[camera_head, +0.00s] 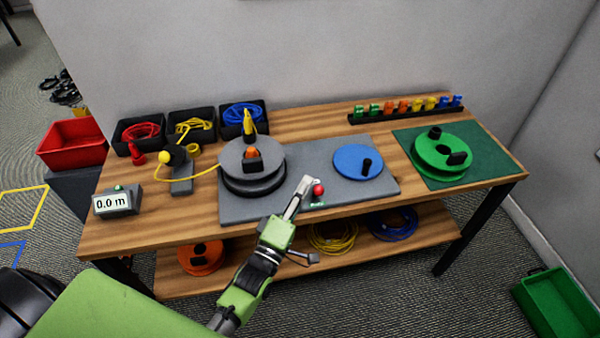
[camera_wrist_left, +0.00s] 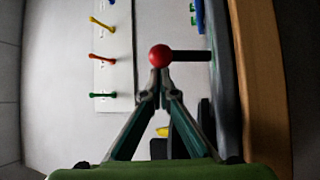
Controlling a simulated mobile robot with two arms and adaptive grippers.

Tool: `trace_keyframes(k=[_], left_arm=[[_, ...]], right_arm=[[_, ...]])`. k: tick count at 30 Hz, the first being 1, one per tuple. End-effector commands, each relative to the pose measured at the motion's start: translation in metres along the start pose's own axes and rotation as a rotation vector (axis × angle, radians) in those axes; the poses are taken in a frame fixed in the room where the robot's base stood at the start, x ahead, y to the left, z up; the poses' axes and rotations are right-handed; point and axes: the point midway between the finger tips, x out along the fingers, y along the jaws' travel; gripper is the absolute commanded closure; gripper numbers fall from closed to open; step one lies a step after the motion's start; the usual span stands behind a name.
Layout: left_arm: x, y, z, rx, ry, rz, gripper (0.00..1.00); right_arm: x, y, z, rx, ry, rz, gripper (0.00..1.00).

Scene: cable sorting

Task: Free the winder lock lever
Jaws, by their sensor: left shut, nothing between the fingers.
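The lock lever has a red ball knob (camera_head: 319,189) and stands on the grey base plate near its front edge, between the black-and-grey winder reel (camera_head: 252,170) and the blue disc (camera_head: 358,160). In the left wrist view the knob (camera_wrist_left: 160,55) sits on a dark stem (camera_wrist_left: 192,56) running right to the plate. My left gripper (camera_head: 306,181) is shut and empty, just left of the knob in the head view. In the wrist view its fingertips (camera_wrist_left: 160,76) meet right beside the knob; I cannot tell whether they touch it. My right gripper is not in view.
A yellow cable runs from the yellow-ball post (camera_head: 165,157) to the reel. Black bins with coiled cables stand behind. A green reel (camera_head: 440,158) lies on a green mat at right. A length display (camera_head: 115,203) stands at left. Cable coils lie on the lower shelf.

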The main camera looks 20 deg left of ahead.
Motion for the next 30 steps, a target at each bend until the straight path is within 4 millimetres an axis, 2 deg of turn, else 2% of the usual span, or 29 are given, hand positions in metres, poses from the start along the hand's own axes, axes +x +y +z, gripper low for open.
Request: trace_keyframes(k=[5,8,15,21,25,30], left_arm=[[-0.004,-0.001,0.000,0.000,0.000,-0.002,1.00],[-0.017,-0.002,0.001,0.001,-0.002,-0.004,1.00],[-0.068,-0.002,0.001,0.000,-0.003,-0.005,1.00],[-0.103,-0.001,0.001,0.000,-0.002,-0.003,1.00],[-0.116,0.000,0.001,0.000,-0.001,-0.001,1.00],[-0.120,0.001,0.000,0.000,0.000,0.001,1.00]], right_arm=[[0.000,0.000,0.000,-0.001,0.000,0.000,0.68],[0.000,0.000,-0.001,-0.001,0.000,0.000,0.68],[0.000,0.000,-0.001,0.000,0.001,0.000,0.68],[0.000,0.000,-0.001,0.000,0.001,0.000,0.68],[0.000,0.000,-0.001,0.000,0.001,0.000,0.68],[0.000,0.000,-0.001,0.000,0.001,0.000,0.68]])
